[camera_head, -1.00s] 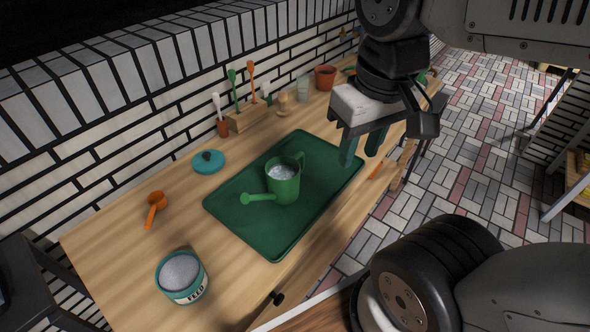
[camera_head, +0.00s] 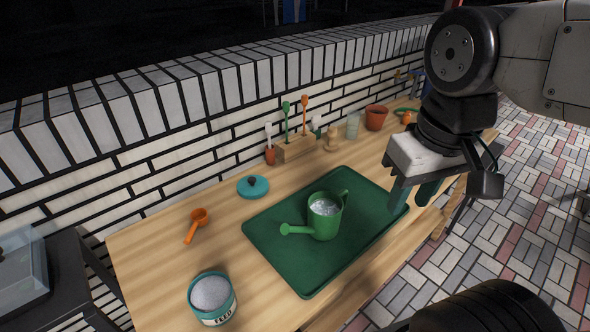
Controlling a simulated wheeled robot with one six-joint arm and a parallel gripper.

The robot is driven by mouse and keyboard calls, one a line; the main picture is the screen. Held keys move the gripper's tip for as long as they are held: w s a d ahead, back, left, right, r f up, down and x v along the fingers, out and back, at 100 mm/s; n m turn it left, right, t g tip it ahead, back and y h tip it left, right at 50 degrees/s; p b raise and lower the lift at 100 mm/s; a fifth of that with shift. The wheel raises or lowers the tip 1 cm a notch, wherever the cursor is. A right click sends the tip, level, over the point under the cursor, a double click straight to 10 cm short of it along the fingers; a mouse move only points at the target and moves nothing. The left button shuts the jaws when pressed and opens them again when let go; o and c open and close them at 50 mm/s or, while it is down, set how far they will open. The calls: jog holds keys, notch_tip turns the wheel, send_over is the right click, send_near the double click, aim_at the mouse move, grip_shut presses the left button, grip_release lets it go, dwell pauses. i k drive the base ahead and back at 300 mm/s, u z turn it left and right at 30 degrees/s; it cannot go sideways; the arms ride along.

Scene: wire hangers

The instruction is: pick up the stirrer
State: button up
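A wooden block (camera_head: 297,149) at the back of the workbench, by the brick wall, holds upright long-handled tools. One is a green tool (camera_head: 286,110) and one is an orange tool (camera_head: 304,106). A white-headed tool (camera_head: 268,133) stands at the block's left end. I cannot tell for sure which of these is the stirrer. My gripper (camera_head: 413,194) is above the right end of the green tray, to the right of and nearer than the block.
A green watering can (camera_head: 325,218) stands on the green tray (camera_head: 290,274). A feed tin (camera_head: 212,299), orange scoop (camera_head: 197,222) and teal lid (camera_head: 252,187) lie to the left. A glass (camera_head: 353,125) and terracotta pot (camera_head: 376,117) stand right of the block.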

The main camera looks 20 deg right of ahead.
aim_at(268, 124)
jog(key=u, duration=1.8)
jog(key=k, duration=0.95)
jog(key=z, duration=1.05)
jog(key=i, duration=1)
